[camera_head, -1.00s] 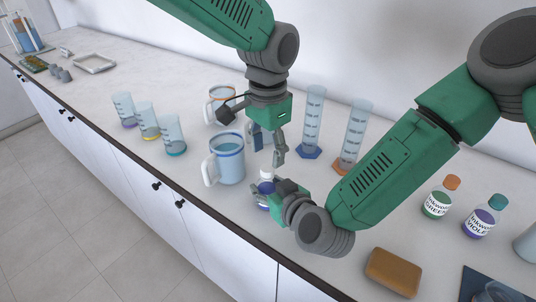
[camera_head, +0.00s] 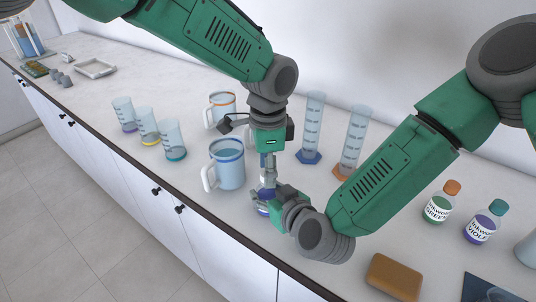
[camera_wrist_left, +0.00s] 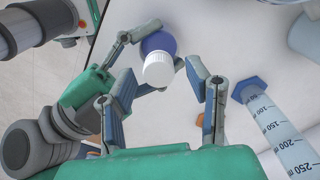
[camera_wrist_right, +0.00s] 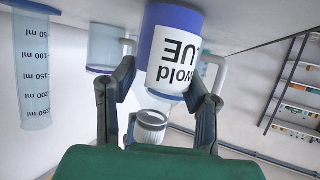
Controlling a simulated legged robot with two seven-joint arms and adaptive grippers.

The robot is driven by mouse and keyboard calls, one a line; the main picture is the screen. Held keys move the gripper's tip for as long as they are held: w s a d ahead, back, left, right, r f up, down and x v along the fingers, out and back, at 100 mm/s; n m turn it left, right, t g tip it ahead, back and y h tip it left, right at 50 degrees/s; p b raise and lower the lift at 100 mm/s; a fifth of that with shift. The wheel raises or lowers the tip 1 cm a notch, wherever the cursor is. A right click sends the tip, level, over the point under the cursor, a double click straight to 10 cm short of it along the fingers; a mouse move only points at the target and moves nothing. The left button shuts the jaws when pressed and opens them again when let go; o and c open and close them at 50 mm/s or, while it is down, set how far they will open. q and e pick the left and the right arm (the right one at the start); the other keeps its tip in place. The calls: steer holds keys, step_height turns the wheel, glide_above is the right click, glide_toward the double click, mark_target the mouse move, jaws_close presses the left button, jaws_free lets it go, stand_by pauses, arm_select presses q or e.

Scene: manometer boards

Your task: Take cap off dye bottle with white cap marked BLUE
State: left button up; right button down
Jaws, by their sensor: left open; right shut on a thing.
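The dye bottle (camera_wrist_right: 172,50), with a blue body and a white label reading BLUE, stands on the bench and shows mostly hidden in the head view (camera_head: 264,209). Its white ribbed cap (camera_wrist_left: 158,70) is on it; the cap also shows in the right wrist view (camera_wrist_right: 150,126). My right gripper (camera_wrist_right: 160,82) is shut on the bottle's body from the side. My left gripper (camera_wrist_left: 161,74) points down over the bottle, open, with its fingers on either side of the cap and apart from it. In the head view the left fingers (camera_head: 267,178) hide the cap.
A blue-banded mug (camera_head: 227,166) stands just left of the bottle, with an orange-rimmed mug (camera_head: 222,104) behind. Two graduated cylinders (camera_head: 312,125) (camera_head: 354,140) stand behind right. Green (camera_head: 438,207) and violet (camera_head: 482,226) dye bottles and a brown block (camera_head: 394,276) are farther right.

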arm_select(q)
steer(key=shift+f, duration=0.45)
jaws_close()
steer(key=n, duration=0.6)
steer(key=shift+s+r, duration=0.15)
steer(key=shift+s, duration=0.05)
steer(key=shift+r, duration=0.15)
steer(key=shift+r, duration=0.95)
